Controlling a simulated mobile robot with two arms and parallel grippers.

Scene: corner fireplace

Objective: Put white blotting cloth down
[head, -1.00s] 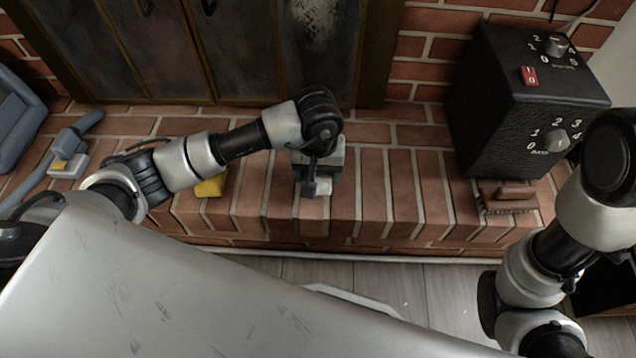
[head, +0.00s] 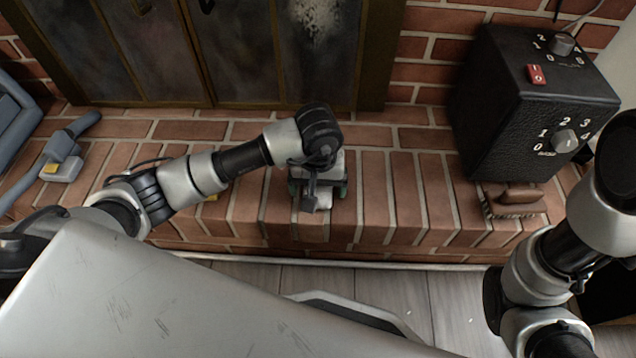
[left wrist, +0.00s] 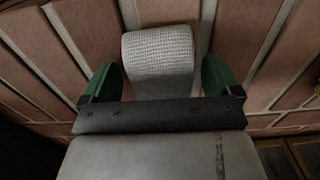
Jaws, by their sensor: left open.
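The white cloth (left wrist: 158,62), a small folded or rolled piece with a woven texture, rests on the brick hearth (head: 375,185). My left gripper (left wrist: 160,82) is open around it, with one green finger on each side and a visible gap to the cloth on both sides. In the head view the left gripper (head: 318,188) points down at the hearth, and a bit of the white cloth (head: 318,204) shows below my wrist. The gripper body hides the rest. My right arm shows at the right, but its gripper is out of view.
A black control box (head: 535,100) with dials and a red switch stands on the hearth at the right, with a brown brush (head: 513,200) in front. A blue-grey tool (head: 68,150) lies at the left. A yellow object (head: 211,198) is mostly behind my left arm. Bricks right of the gripper are clear.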

